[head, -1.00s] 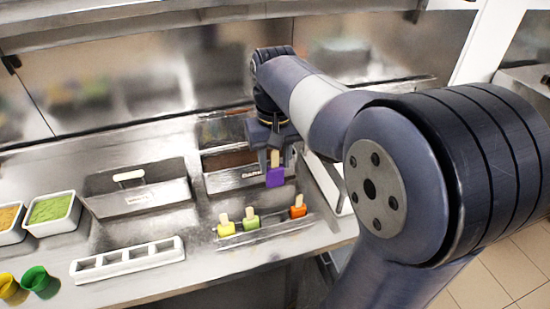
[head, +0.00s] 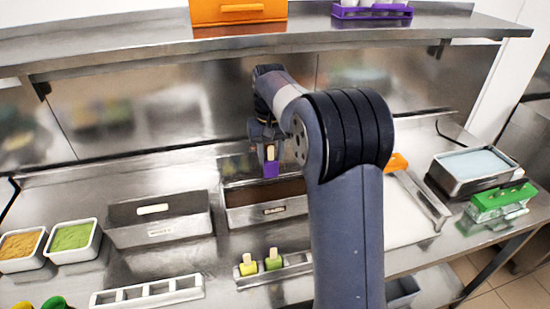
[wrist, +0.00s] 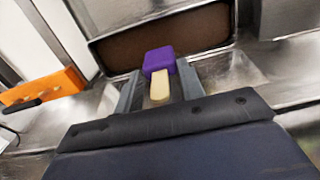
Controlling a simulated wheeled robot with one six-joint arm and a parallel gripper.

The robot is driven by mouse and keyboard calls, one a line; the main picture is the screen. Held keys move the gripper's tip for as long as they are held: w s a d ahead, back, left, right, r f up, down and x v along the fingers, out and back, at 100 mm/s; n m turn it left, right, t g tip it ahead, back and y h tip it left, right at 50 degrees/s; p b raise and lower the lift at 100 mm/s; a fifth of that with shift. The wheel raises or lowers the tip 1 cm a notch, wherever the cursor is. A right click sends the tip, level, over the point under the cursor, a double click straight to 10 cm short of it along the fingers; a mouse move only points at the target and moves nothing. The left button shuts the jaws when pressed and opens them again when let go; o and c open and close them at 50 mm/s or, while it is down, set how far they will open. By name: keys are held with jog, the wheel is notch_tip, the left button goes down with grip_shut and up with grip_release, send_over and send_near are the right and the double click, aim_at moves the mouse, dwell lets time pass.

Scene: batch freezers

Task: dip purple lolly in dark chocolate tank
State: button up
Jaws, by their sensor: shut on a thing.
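The purple lolly (head: 271,169) hangs block-down from my gripper (head: 270,150), which is shut on its pale stick. In the wrist view the purple block (wrist: 159,60) and stick show between the fingers of my gripper (wrist: 160,88). The tank with dark brown contents (head: 240,216) has steel walls and a small front label too small to read. In the head view the lolly overlaps the tank's rear part and appears above the brown surface; the exact height is unclear. The tank's brown interior also shows beyond the lolly in the wrist view (wrist: 112,56).
A second steel tank (head: 160,233) stands to the left. A rack (head: 293,272) with yellow and green lollies is in front; my arm hides its right end. Topping tubs (head: 75,237) stand left, a white mould (head: 148,292) in front. A shelf (head: 130,52) runs overhead.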

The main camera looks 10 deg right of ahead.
jog(key=shift+w+f, duration=0.2)
jog(key=shift+w, duration=0.05)
notch_tip(320, 180, down, 4)
jog(key=b, duration=0.4)
jog(key=shift+f, duration=0.15)
jog(key=shift+f, duration=0.2)
dwell(1.0)
notch_tip(320, 180, down, 8)
jog(key=b, duration=0.4)
jog(key=shift+r, duration=0.2)
dwell(0.7)
jog(key=shift+r, duration=0.1)
dwell(1.8)
jog(key=shift+r+p, duration=3.55)
jog(key=shift+r, duration=0.25)
